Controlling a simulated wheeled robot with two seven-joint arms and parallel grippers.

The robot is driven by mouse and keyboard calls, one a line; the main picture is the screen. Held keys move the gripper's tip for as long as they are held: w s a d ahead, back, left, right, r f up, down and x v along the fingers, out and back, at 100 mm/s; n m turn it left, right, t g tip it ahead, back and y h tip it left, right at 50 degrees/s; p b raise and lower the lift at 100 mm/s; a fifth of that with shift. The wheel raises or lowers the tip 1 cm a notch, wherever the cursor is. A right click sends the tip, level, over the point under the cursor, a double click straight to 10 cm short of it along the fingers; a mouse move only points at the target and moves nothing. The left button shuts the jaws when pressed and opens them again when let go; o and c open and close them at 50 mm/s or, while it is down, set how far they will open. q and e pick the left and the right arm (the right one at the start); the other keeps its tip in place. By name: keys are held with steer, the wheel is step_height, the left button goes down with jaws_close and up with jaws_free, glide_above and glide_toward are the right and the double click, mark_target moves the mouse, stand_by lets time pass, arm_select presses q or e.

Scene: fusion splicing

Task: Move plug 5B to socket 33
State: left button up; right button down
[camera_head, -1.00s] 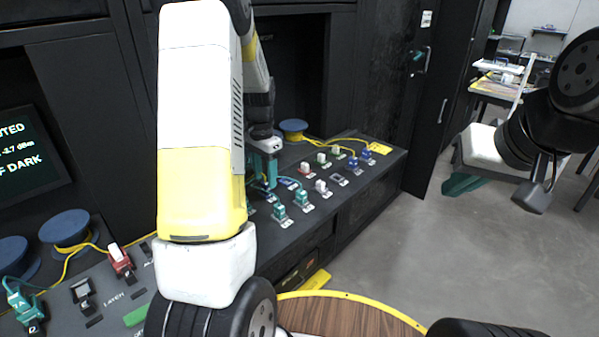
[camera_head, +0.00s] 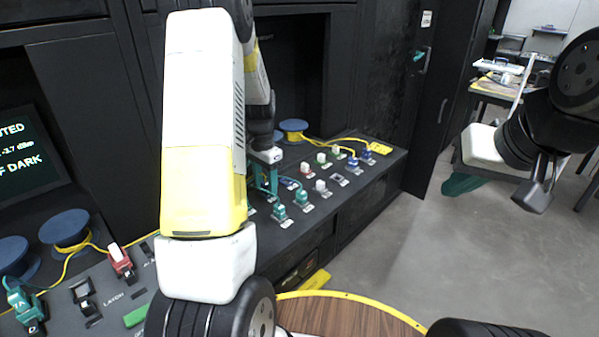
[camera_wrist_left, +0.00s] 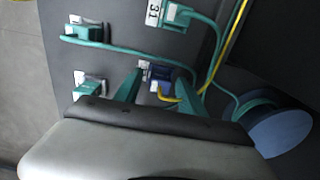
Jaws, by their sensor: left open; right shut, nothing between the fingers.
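My left gripper (camera_wrist_left: 160,90) is open, its two green fingers on either side of a blue plug (camera_wrist_left: 158,78) with a yellow cable in the left wrist view. I cannot tell whether the fingers touch it. No 5B label is readable. In the head view the left gripper (camera_head: 264,178) is low over the sloped panel (camera_head: 345,205), partly hidden by my arm. A teal plug (camera_wrist_left: 178,18) is beside a label reading 31 in the left wrist view. I cannot make out a label 33. My right gripper (camera_head: 462,184) is shut and empty, away from the panel over the floor.
Teal plugs (camera_head: 279,212) stand near the left gripper, and blue plugs (camera_head: 366,154) stand at the panel's far end. In the left wrist view, two teal plugs (camera_wrist_left: 84,32) (camera_wrist_left: 88,90) and a blue spool (camera_wrist_left: 282,136) are close by. Cables run past the fingers.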

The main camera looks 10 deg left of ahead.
mark_target(265, 183)
stand_by(0.5)
arm_select(q)
jaws_close()
stand_by(1.2)
steer(key=shift+r, duration=0.1)
steer(key=shift+r, duration=2.9)
